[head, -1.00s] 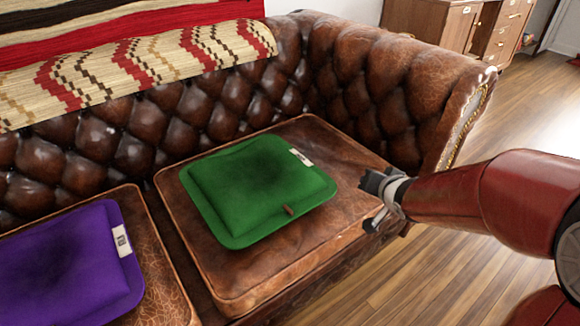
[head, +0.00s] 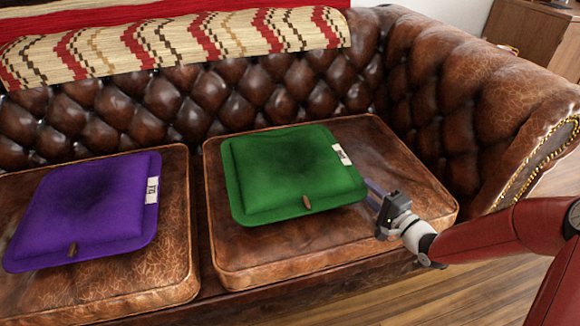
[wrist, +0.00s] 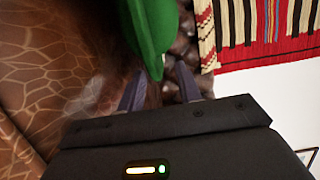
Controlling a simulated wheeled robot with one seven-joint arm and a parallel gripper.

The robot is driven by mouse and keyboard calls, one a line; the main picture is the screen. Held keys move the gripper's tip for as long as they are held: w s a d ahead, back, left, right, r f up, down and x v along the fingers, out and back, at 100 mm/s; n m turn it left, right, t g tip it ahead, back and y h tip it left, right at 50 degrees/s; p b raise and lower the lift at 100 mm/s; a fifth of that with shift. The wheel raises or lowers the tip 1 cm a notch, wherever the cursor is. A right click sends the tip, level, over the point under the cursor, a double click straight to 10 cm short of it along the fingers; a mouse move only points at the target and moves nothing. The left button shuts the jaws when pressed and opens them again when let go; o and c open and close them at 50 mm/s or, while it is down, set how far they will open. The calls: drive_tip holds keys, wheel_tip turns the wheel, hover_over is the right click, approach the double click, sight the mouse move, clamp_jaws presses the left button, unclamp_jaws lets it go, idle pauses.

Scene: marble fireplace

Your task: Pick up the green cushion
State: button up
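The green cushion (head: 290,170) lies flat on the right-hand brown leather seat, with a white label on its right edge and a small brown tab at its front. My gripper (head: 372,195) is at the cushion's right front corner, low over the seat. In the wrist view, the two fingers (wrist: 160,76) stand apart, and a corner of the green cushion (wrist: 148,32) shows at the gap between their tips. I cannot tell whether the fingers touch it.
A purple cushion (head: 88,210) lies on the left-hand seat. The tufted sofa back (head: 190,105) and right armrest (head: 490,95) border the seats. A striped blanket (head: 190,42) drapes over the back. Wooden floor shows at the lower right.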

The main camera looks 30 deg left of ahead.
sight(360, 182)
drive_tip(key=x, duration=0.4)
drive_tip(key=shift+w+a+f, duration=0.25)
clamp_jaws()
